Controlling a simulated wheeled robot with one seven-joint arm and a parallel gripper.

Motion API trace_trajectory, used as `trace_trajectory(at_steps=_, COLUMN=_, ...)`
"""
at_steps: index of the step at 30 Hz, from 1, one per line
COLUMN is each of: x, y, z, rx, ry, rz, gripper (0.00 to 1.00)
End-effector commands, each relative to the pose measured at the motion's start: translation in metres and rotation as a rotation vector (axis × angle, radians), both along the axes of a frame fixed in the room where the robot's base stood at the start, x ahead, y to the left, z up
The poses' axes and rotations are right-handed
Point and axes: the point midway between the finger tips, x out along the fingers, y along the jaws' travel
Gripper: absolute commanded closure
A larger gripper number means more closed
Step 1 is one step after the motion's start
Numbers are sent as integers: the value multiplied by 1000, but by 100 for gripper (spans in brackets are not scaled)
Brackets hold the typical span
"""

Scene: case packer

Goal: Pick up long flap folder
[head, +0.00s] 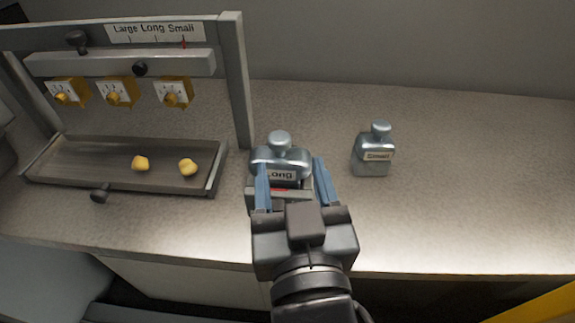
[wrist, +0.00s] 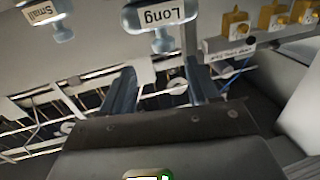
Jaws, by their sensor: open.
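The long flap folder (head: 281,158) is a blue-grey, bottle-shaped metal piece with a round knob on top and a "Long" label. It stands upright on the counter and also shows at the top of the wrist view (wrist: 160,17). My gripper (head: 292,168) is open, its two blue fingers pointing at the folder. In the head view the fingertips overlap the folder's left and right lower sides. In the wrist view they lie just short of it. I cannot tell whether they touch it. The folder's lower front is partly hidden by my gripper.
A similar piece labelled "Small" (head: 373,151) stands to the right, with a gap between. At left is a grey frame (head: 238,85) with a "Large Long Small" sign (head: 155,33), yellow dials, and a tray (head: 75,160) holding two yellow lumps. The counter's right side is clear.

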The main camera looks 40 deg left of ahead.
Motion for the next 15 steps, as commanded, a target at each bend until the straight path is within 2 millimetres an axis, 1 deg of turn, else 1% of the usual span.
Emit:
trace_trajectory(at_steps=2, x=2, y=7, z=4, rx=3, ry=-3, rz=5, gripper=40)
trace_trajectory(at_steps=6, x=12, y=18, z=5, rx=3, ry=-3, rz=7, gripper=40)
trace_trajectory(at_steps=11, x=23, y=28, z=3, rx=3, ry=-3, rz=6, gripper=40)
trace_trajectory(at_steps=15, x=36, y=43, z=-1, rx=1, ry=-3, rz=7, gripper=40)
